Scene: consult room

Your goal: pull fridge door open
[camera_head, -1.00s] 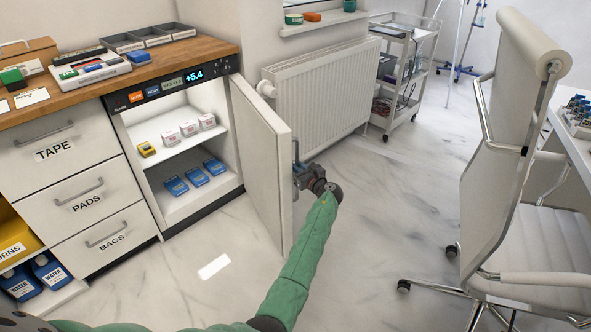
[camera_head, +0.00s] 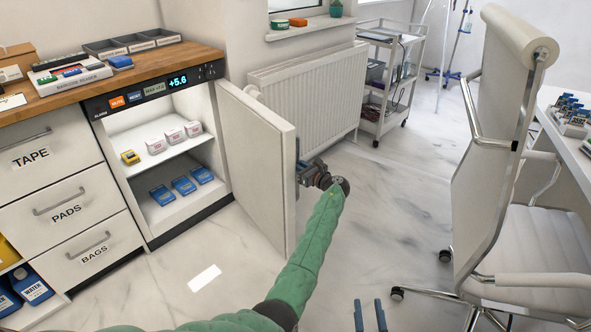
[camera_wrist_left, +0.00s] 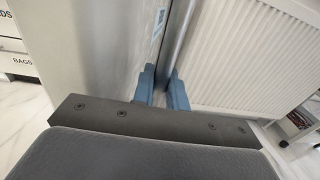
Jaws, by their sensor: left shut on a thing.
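The fridge door (camera_head: 250,165) stands wide open, swung out to the right of the lit fridge compartment (camera_head: 165,125). My left gripper (camera_head: 303,173) is at the door's outer face, partly hidden by the door edge. In the left wrist view, its blue fingers (camera_wrist_left: 163,90) are closed around the grey vertical door handle (camera_wrist_left: 177,38). My right gripper (camera_head: 371,316) shows at the bottom edge, with two blue fingers apart and nothing seen between them. Small boxes (camera_head: 174,137) and blue packs (camera_head: 183,186) sit on the fridge shelves.
A radiator (camera_head: 305,105) stands on the wall behind the door, with a trolley (camera_head: 388,85) beyond it. A white chair (camera_head: 520,235) is at the right. Drawers (camera_head: 66,212) flank the fridge on the left. The marble floor in between is clear.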

